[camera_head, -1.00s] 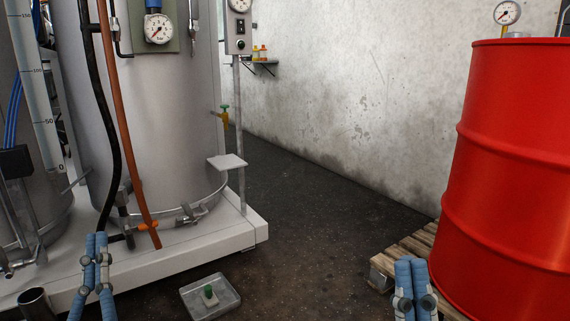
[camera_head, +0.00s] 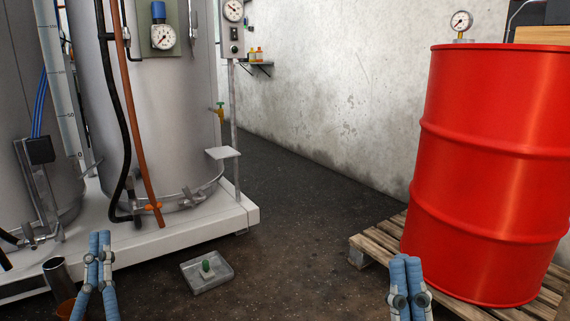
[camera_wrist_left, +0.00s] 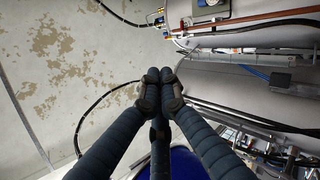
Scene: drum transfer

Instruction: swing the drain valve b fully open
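Two metal drain valves show low on the tanks, one at the foot of the middle tank (camera_head: 192,198) and one on the left tank (camera_head: 28,235). I cannot read a label saying which is b, and their handle positions are too small to judge. My left gripper (camera_head: 99,238) is in front of the white plinth, apart from both valves. Its blue fingers are together and hold nothing; in the left wrist view the fingertips (camera_wrist_left: 161,76) meet. My right gripper (camera_head: 406,260) is low at the right, in front of the pallet, with its fingers together and empty.
A red drum (camera_head: 490,170) stands on a wooden pallet (camera_head: 365,243) at the right. A shallow tray (camera_head: 222,284) with a small green-topped thing lies on the floor. A metal cup (camera_head: 55,270) stands near my left gripper. Black and orange hoses (camera_head: 149,170) hang down the middle tank.

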